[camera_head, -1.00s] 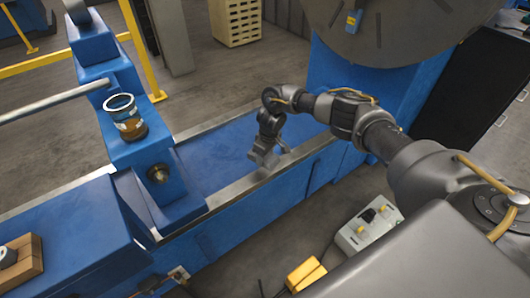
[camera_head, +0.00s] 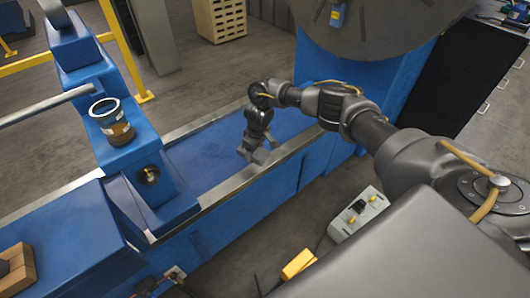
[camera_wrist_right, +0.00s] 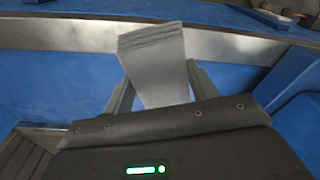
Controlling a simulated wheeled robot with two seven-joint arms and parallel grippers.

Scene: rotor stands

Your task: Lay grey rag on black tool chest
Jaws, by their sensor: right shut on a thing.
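My right gripper (camera_head: 257,154) hangs over the blue machine bed in the head view. It is shut on the grey rag (camera_wrist_right: 155,65), which shows in the right wrist view as a folded, layered grey strip between the two fingers, its free end sticking out past them. In the head view the rag is too small to tell clearly from the fingers. The black tool chest (camera_head: 455,80) stands at the right edge of the head view, with several pale handles on one side. It is well apart from the gripper. My left gripper is not in view.
The blue machine bed (camera_head: 205,158) has metal rails along its edges. A jar (camera_head: 112,120) stands on a blue block at left. A large grey disc (camera_head: 380,25) rises behind the arm. A grey control box (camera_head: 358,212) is at the lower right.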

